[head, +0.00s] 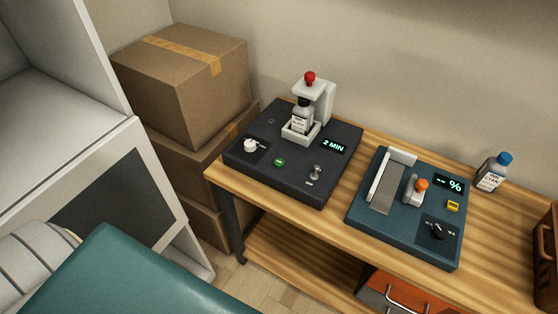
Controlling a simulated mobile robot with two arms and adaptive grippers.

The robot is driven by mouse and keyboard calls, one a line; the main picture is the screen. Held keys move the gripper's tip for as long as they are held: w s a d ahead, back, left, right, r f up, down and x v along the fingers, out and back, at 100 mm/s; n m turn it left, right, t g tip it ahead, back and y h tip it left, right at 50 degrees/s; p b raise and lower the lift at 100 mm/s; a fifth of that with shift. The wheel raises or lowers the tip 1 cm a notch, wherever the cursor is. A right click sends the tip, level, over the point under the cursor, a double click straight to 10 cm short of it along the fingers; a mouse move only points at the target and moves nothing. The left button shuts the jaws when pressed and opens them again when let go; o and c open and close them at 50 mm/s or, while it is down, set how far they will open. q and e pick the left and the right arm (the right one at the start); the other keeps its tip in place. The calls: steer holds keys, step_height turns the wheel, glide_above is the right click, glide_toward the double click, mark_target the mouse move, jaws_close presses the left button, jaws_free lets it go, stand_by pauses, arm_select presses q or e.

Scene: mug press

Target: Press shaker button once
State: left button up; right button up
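The shaker (300,165) is a dark box on the left part of the wooden table. A bottle with a white label (300,119) stands upright in its white holder, under a white arm topped by a red knob (310,77). A small round green button (279,162) sits on the shaker's front top surface. Near it are a white dial (250,145), a toggle switch marked OFF (316,172) and a display reading "2 MIN" (334,146). Neither of my grippers is in view.
A teal device (405,235) with an orange-topped lever, yellow button and "-- %" display stands right of the shaker. A blue-capped bottle (492,174) stands behind it. Cardboard boxes (185,85) are stacked left of the table (330,220). An orange toolbox (400,297) sits below.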

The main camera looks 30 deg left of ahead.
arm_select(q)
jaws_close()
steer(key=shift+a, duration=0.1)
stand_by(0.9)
